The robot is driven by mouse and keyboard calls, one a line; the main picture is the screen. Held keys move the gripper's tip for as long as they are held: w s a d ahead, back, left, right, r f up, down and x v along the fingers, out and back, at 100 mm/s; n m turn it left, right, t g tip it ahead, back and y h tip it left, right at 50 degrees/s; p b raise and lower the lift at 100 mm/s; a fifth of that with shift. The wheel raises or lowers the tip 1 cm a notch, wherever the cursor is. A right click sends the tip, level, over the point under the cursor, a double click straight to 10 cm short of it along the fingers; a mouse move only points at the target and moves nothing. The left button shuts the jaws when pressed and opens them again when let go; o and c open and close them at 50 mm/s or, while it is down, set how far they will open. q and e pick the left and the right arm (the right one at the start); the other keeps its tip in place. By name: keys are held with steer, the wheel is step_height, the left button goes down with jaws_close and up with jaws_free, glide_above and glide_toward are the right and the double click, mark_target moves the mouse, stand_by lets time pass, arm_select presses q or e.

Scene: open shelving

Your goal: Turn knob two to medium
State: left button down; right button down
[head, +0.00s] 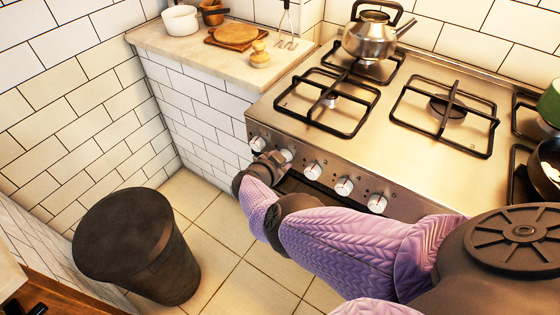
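The stove (420,65) has a row of white knobs along its front panel. The leftmost knob (257,143) shows beside my gripper. The second knob from the left (287,155) is partly hidden by my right gripper (279,156). My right arm reaches in from the lower right, and its gripper is at the second knob, with its fingers close to or touching it. The finger gap and the knob's pointer are too small and covered to read. Three more knobs (344,187) are uncovered to the right. My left gripper is out of view.
A kettle (370,38) stands on the back left burner. A pan (547,165) sits at the right edge. A counter (190,52) with a white pot and boards adjoins the stove. A dark bin (125,240) stands on the floor; tiles between it and the stove are clear.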

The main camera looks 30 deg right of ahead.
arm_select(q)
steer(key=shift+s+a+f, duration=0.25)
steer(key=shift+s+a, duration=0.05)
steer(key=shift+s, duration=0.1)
arm_select(e)
steer(key=shift+n+g, duration=0.4)
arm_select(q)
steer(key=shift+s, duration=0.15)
arm_select(e)
steer(key=shift+c, duration=2)
jaws_free()
steer(key=o, duration=0.3)
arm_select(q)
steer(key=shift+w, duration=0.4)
